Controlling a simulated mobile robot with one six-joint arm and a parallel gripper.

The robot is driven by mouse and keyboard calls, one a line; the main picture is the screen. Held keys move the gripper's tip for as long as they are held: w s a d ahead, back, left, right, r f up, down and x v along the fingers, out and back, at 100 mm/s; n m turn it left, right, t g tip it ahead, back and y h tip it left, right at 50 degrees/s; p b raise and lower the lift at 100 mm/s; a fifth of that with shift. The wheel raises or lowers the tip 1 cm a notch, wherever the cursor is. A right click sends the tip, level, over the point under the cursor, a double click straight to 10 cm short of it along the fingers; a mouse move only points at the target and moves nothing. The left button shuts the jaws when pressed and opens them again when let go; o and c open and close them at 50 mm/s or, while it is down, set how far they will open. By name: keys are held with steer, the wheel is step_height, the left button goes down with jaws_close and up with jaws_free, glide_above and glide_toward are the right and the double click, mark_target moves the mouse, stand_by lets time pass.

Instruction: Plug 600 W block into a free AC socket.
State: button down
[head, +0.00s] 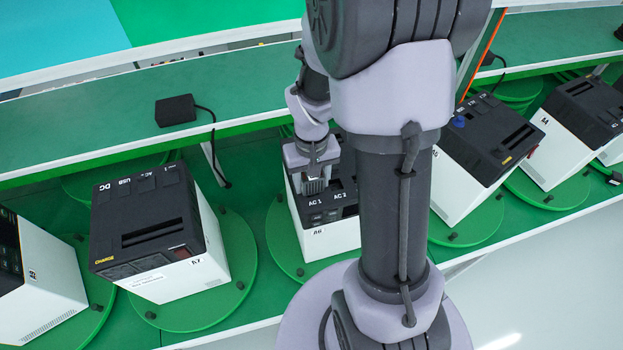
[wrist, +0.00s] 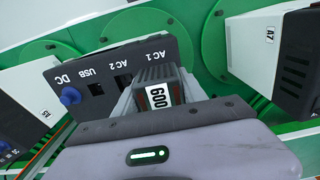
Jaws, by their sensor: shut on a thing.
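The 600 W block (wrist: 158,96) is dark with a white "600" label. My gripper (wrist: 157,84) is shut on it, with one finger on each side. The block's far end is at the AC 1 position of a black-topped power station (wrist: 107,68); I cannot tell whether it is seated. The AC 1 socket is hidden behind the block. The AC 2 socket (wrist: 123,84) beside it looks empty. A blue plug (wrist: 70,96) sits at the DC port. In the head view my gripper (head: 313,183) is over the station's top (head: 326,210), partly hidden by my arm.
Station A7 (head: 150,225) stands to the left on its green turntable, and more stations (head: 485,140) stand to the right. A black adapter (head: 176,110) lies on the green shelf behind, its cable hanging down. The shelf is otherwise mostly clear there.

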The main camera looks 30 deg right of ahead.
steer(key=shift+f+b, duration=0.75)
steer(key=shift+f, duration=0.05)
steer(key=c, duration=0.6)
jaws_free()
step_height(320, 180, up, 17)
steer(key=p, duration=0.2)
steer(key=shift+s+a+f+m+t+y+b, duration=0.3)
steer(key=shift+s+a+f+t+b, duration=1.25)
steer(key=shift+f+b, duration=3.2)
steer(key=shift+s+a+f+m+t+y+b, duration=0.1)
steer(key=shift+s+a+f+t+y+b, duration=0.3)
steer(key=shift+s+a+f+b, duration=3.95)
steer(key=shift+w+a+f+m+t+y+b, duration=0.4)
steer(key=shift+a+f+t+b, duration=0.75)
steer(key=shift+f+b, duration=4)
step_height(320, 180, up, 4)
steer(key=b, duration=0.3)
steer(key=shift+w+a+f+b, duration=0.1)
steer(key=shift+a+f+b, duration=0.05)
steer(key=shift+f+b, duration=0.15)
